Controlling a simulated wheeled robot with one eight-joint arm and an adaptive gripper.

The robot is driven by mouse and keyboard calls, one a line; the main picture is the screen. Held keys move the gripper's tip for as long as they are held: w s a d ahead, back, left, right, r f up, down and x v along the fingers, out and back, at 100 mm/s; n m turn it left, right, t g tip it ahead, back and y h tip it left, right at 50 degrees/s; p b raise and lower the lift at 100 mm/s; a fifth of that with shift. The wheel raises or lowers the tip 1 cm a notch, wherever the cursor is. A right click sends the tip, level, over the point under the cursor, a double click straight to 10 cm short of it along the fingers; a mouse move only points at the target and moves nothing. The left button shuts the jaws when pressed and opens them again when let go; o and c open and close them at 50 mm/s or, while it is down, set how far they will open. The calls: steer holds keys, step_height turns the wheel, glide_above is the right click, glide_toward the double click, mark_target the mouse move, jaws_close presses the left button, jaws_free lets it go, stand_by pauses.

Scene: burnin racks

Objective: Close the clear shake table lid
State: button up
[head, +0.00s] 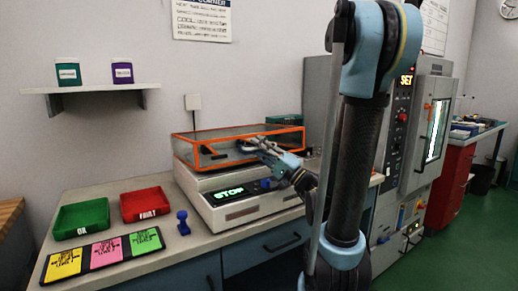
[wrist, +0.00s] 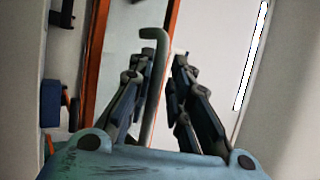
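The shake table (head: 245,207) stands on the bench with a lit "STOP" panel on its front. Its clear lid (head: 225,148), edged in orange, lies low over the top; I cannot tell whether it is fully down. My gripper (head: 252,145) is at the lid's front right side, over its orange edge in the picture; contact is unclear. In the wrist view my gripper (wrist: 167,60) has its fingertips apart, with a gap between them. A grey bent rod (wrist: 153,90) runs beside the left finger. Orange lid edging (wrist: 96,60) shows to its left.
A green "OK" tray (head: 82,232), a red "FAULT" tray (head: 147,217) and a blue knobbed object (head: 183,222) are on the bench to the left. Coloured cards (head: 103,250) lie in front. A tall oven cabinet (head: 425,130) stands at right, behind my arm.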

steer(key=s+d+f, duration=0.1)
steer(key=s+d, duration=0.6)
steer(key=d, duration=0.3)
steer(key=shift+d, duration=0.35)
stand_by(1.0)
stand_by(0.3)
